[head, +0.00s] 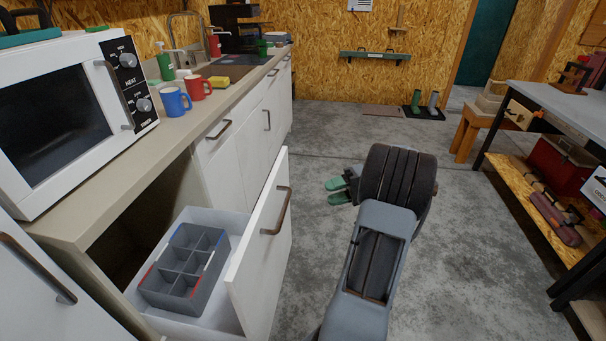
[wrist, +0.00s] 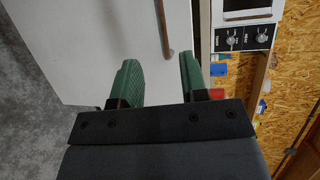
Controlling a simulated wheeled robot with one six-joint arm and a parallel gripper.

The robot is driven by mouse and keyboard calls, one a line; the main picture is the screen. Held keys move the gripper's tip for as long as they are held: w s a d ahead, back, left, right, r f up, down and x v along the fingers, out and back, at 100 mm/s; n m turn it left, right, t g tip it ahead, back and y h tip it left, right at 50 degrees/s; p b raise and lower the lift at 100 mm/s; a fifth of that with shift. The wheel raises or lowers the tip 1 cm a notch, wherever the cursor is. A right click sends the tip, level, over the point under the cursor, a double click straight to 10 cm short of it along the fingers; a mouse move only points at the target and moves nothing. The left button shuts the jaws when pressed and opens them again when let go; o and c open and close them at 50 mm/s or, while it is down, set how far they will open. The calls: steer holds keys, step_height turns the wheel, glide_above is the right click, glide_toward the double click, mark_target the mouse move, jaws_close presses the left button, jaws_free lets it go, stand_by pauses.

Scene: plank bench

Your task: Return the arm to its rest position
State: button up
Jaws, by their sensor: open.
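My gripper (head: 338,191) is open and empty in the head view, with its two green fingers spread apart. It hangs over the floor to the right of the pulled-out drawer (head: 262,250). My arm reaches up from the bottom of the head view and partly hides the gripper's base. In the wrist view my gripper (wrist: 160,82) shows its green fingers with a gap between them. A white cabinet front (wrist: 100,40) with a bar handle (wrist: 163,28) lies beyond the fingers.
The drawer holds a grey divided tray (head: 180,298). A workbench (head: 550,98) stands at the right. The concrete floor (head: 480,250) between is clear.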

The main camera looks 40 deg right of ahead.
step_height(320, 180, down, 5)
steer(key=m+g+h, duration=0.1)
steer(key=m+h, duration=0.2)
steer(key=m, duration=0.1)
steer(key=s+a+r+g+h+p, duration=0.25)
steer(key=a+g+h+p, duration=0.2)
steer(key=a, duration=0.25)
steer(key=s+a+r+n+t+h+p, duration=0.2)
steer(key=a+r+n+h+p, duration=0.5)
steer(key=a+r+p, duration=0.8)
steer(key=a+r+n, duration=0.3)
steer(key=a+r, duration=0.1)
steer(key=r, duration=0.2)
steer(key=shift+s+a+t, duration=0.1)
steer(key=shift+a+t, duration=0.05)
steer(key=shift+t, duration=0.1)
